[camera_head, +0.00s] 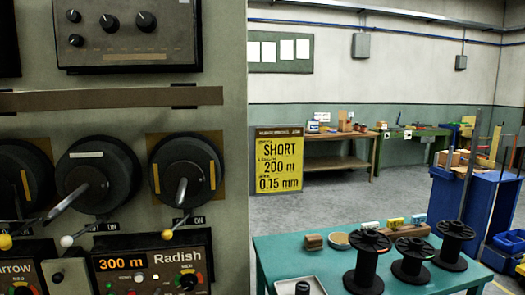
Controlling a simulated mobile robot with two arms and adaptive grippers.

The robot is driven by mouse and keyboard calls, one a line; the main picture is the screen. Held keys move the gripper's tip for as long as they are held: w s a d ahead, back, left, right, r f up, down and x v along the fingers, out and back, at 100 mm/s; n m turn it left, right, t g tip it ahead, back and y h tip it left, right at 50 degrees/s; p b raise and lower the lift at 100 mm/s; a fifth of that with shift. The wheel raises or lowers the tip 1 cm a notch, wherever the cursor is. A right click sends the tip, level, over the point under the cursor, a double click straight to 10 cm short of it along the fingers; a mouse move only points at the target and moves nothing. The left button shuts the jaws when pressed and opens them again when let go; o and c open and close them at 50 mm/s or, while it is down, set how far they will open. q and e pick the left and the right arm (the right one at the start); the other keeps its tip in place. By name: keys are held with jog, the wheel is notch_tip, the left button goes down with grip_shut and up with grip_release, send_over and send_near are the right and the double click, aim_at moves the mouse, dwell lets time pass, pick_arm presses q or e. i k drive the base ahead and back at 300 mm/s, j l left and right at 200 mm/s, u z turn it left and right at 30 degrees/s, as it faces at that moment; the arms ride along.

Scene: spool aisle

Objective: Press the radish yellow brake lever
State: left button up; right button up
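The Radish panel (215,256) is at the lower left, with a lit orange display reading 300 m. Just above it is a small lever with a yellow ball tip (167,235), its thin stem slanting up to the right beside an ON label. A black spool (186,168) with yellow marks is mounted above this lever. A second yellow-tipped lever (5,242) is at the left edge above a panel whose name ends in "arrow". A white-tipped lever (66,241) sits between the two. Neither of my grippers is in view.
A teal table (290,246) at the lower right holds several black spools (412,262) and small items. A yellow sign (278,160) reads SHORT, 200 m, 0.15 mm. A blue cart (470,205) stands at right. Floor behind the table is clear.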

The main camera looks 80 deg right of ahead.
aim_at(166, 235)
jog(key=z, duration=2.85)
